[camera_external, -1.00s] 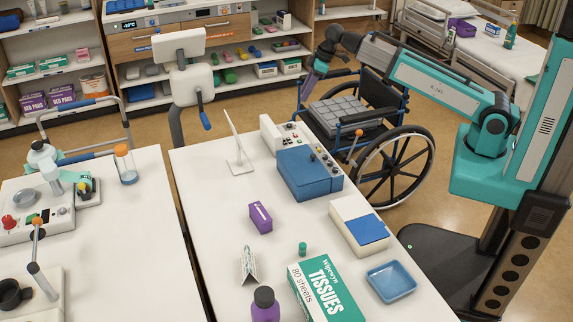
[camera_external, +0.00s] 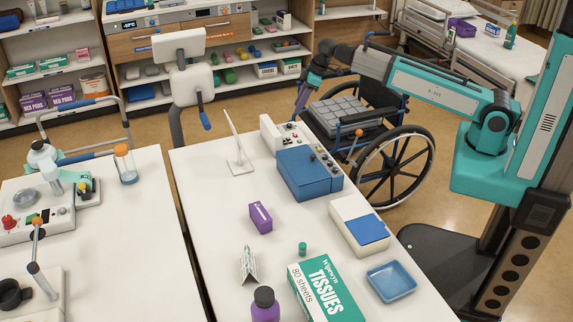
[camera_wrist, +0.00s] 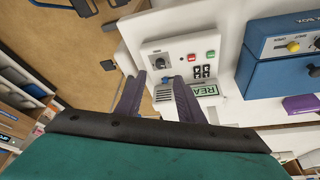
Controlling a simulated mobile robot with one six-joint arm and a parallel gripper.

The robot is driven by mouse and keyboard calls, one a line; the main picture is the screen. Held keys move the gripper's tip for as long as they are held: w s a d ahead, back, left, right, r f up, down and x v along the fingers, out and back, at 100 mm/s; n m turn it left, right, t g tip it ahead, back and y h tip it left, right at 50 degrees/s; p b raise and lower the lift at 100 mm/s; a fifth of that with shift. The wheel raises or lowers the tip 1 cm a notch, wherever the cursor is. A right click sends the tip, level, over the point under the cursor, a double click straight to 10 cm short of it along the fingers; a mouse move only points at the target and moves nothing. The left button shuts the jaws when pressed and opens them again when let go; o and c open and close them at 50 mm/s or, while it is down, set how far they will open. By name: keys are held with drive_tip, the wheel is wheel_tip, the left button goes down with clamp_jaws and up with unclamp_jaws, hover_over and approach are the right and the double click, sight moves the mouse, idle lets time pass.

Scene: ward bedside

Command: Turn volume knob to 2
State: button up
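A white panel unit (camera_external: 268,132) stands at the table's back edge, and its face shows in the wrist view (camera_wrist: 148,47). A dark round knob (camera_wrist: 160,63) sits on it, beside red and green buttons, a keypad and a slotted grille; any scale marks are too small to read. I cannot tell for sure that this is the volume knob. My gripper (camera_wrist: 159,77) is open and empty, its two purple fingers apart, with the knob between the tips in the picture and no contact visible. In the external view, my gripper (camera_external: 301,98) hangs beyond the unit, over the wheelchair side.
A blue box (camera_external: 308,172) with knobs stands right beside the unit. A white tablet-like stand (camera_external: 238,150) is to its left. A purple carton (camera_external: 260,217) and a tissue box (camera_external: 327,291) lie nearer. A wheelchair (camera_external: 390,165) stands behind the table under my arm.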

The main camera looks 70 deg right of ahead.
sight(292, 127)
drive_tip(key=shift+p+x, duration=0.75)
drive_tip(key=shift+x, duration=3.3)
clamp_jaws()
